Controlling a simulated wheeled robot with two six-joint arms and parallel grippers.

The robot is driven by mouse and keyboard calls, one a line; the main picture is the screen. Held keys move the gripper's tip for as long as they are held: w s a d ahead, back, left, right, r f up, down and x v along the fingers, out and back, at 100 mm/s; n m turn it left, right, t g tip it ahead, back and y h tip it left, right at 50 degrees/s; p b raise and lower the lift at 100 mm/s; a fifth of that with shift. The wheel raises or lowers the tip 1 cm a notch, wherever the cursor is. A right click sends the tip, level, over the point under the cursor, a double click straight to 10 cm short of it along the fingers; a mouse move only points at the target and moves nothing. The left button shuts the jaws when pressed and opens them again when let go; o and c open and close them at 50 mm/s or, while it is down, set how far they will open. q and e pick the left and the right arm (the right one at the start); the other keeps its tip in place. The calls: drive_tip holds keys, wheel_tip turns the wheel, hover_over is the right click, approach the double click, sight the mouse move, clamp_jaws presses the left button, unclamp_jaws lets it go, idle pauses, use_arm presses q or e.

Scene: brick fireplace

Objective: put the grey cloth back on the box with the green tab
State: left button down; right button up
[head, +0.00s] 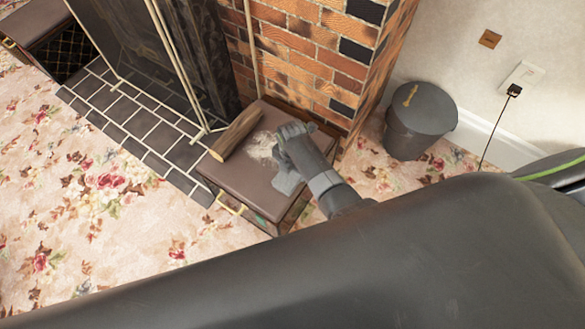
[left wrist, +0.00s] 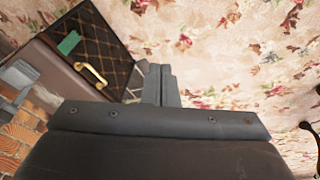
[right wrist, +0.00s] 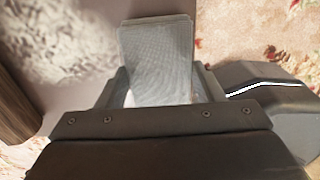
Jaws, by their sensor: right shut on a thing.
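The box (head: 222,180) has a brown padded top and stands by the brick fireplace. Its green tab (head: 262,219) is on the front side and also shows in the left wrist view (left wrist: 69,43), near a gold handle (left wrist: 90,75). My right gripper (head: 284,143) is shut on the grey cloth (head: 287,181), over the right part of the box top. In the right wrist view the cloth (right wrist: 158,55) sticks out flat from the jaws. Whether it touches the top is unclear. My left gripper (left wrist: 160,84) is shut and empty, beside the box's front, outside the head view.
A log (head: 237,133) lies on the box top beside a pale dusty patch (head: 262,148). A dark lidded bin (head: 420,122) stands right of the fireplace. Thin poles (head: 177,70) lean at the hearth (head: 135,110). Flowered carpet at left is clear.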

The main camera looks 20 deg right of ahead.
sight(292, 172)
drive_tip(key=o, duration=0.9)
drive_tip(key=shift+f, duration=0.1)
drive_tip(key=shift+o, duration=0.2)
drive_tip(key=shift+r, duration=0.2)
wheel_tip(292, 172, up, 6)
drive_tip(key=p, duration=0.3)
drive_tip(key=shift+f, duration=0.15)
use_arm(q)
wheel_tip(292, 172, down, 8)
drive_tip(key=s+a+g+y+p, duration=0.1)
drive_tip(key=s+a+p, duration=0.1)
drive_tip(key=shift+s+g, duration=0.25)
drive_tip(key=shift+g, duration=0.15)
use_arm(e)
wheel_tip(292, 172, up, 6)
